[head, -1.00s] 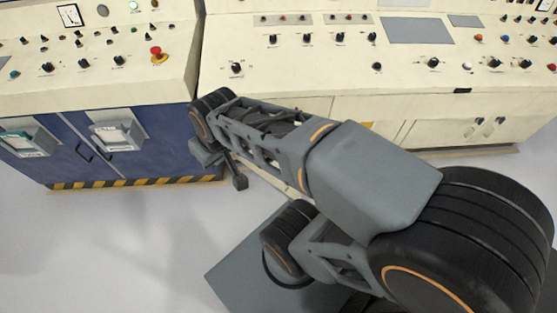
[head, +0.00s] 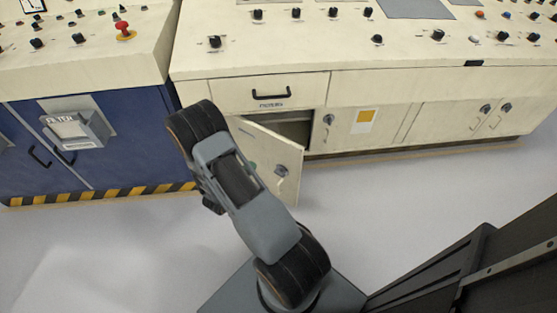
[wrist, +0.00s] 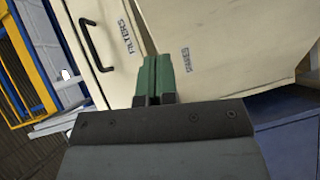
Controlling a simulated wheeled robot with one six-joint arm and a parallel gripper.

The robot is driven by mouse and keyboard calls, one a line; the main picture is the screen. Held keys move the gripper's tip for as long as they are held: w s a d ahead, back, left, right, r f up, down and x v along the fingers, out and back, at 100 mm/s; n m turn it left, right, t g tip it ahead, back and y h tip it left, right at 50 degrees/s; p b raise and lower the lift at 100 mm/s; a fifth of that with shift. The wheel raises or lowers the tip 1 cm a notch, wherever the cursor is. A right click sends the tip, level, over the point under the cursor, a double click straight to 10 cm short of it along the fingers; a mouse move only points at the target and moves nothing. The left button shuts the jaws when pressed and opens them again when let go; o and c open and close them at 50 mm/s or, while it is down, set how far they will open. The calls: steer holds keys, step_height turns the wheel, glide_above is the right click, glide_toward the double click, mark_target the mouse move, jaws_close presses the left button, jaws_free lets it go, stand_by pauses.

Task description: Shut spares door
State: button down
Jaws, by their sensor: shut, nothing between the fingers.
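The spares door (head: 285,158) is a cream cabinet door below a drawer, and it stands ajar, swung out from the cabinet with a dark gap behind its top edge. It has a metal latch near its free edge. In the head view my arm hides the door's left part and most of the gripper.
The drawer (head: 240,92) above the door is shut and has a black handle. A blue cabinet (head: 120,165) with a striped base stands to the left. A closed cream door with a yellow label (head: 363,120) is to the right. The floor in front is clear.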

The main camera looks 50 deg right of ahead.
steer(key=s+f+g+h, duration=0.1)
steer(key=s+f, duration=0.1)
steer(key=b, duration=0.4)
glide_toward(282, 147)
steer(key=shift+n+h, duration=0.3)
steer(key=shift+n, duration=0.1)
steer(key=d, duration=0.5)
steer(key=w+d, duration=0.1)
steer(key=d, duration=0.1)
steer(key=shift+d+f, duration=0.25)
